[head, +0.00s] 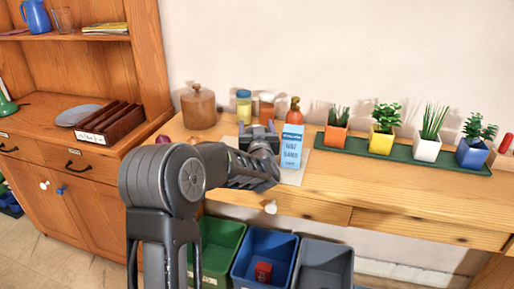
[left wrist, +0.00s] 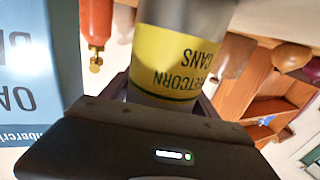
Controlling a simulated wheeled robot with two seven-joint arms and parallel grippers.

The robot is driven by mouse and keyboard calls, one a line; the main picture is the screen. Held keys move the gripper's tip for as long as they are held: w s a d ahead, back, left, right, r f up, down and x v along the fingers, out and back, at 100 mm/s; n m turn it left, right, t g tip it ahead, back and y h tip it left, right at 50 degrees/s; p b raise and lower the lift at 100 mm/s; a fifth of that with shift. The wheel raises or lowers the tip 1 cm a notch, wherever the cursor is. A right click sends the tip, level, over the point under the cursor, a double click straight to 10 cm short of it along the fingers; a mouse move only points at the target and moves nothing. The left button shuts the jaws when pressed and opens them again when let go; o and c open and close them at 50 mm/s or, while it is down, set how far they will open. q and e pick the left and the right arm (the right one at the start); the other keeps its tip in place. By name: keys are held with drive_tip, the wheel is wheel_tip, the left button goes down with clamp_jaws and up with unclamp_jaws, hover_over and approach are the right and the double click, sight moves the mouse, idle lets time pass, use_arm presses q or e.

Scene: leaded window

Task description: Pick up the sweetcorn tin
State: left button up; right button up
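The sweetcorn tin (left wrist: 170,58) has a yellow label with dark lettering and bare metal. It fills the middle of the left wrist view, between the fingers of my left gripper (left wrist: 163,98). Both dark fingers lie close against its sides, and the gripper looks shut on it. In the head view my left gripper (head: 259,135) is at the back of the wooden counter, just left of a blue and white carton. There the gripper and arm hide most or all of the tin. I cannot tell whether the tin is clear of the surface. My right gripper is not in view.
The carton (head: 291,146) stands close beside the gripper. A red-orange bottle (head: 294,112), jars (head: 244,106) and a wooden pot (head: 199,107) stand behind. A green tray (head: 400,152) of potted plants is to the right. Crates (head: 264,258) sit below the counter (head: 380,190).

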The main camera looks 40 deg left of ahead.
use_arm(q)
drive_tip(key=c, duration=1.4)
wheel_tip(320, 180, up, 10)
drive_tip(key=p, duration=0.1)
idle(0.5)
